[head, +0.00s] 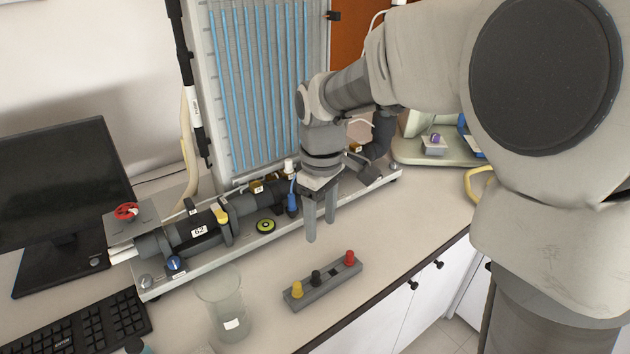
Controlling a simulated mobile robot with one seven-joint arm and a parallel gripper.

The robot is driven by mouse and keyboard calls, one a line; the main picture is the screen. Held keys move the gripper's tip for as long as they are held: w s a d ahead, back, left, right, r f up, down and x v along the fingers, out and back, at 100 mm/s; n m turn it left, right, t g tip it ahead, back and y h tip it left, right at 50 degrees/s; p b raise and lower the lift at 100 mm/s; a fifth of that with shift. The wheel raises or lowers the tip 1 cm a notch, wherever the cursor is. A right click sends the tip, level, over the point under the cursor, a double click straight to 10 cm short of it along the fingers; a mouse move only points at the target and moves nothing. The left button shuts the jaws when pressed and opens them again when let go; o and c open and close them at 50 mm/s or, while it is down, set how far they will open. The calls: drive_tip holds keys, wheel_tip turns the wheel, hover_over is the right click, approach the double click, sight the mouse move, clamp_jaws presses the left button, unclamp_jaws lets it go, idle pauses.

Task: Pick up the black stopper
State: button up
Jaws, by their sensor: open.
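The black stopper (316,276) stands upright in a grey holder block (325,289) on the countertop. A yellow stopper (297,289) is to its left in the same block, and a red stopper (350,257) is at the right end. A dark spot, perhaps an empty hole, lies between the black and red stoppers. My gripper (320,231) points down with its two fingers apart and nothing between them. In the picture its fingertips are just above the black stopper, and it looks higher than the block; the exact gap is unclear.
A clear beaker (222,305) stands left of the block. Behind is a pipe assembly (200,232) on a metal base, with a manometer board (265,85) of blue tubes. A keyboard (75,335) and monitor (60,190) are at left. The counter's front edge is close right of the block.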

hover_over(316, 273)
drive_tip(key=s, duration=0.1)
drive_tip(key=f, duration=1.2)
drive_tip(key=shift+d+f, duration=0.2)
drive_tip(key=shift+f, duration=0.15)
drive_tip(key=f, duration=0.4)
drive_tip(key=shift+w+a+f, duration=0.1)
drive_tip(key=shift+w+a, duration=0.1)
drive_tip(key=shift+w, duration=0.2)
drive_tip(key=shift+f, duration=0.6)
clamp_jaws()
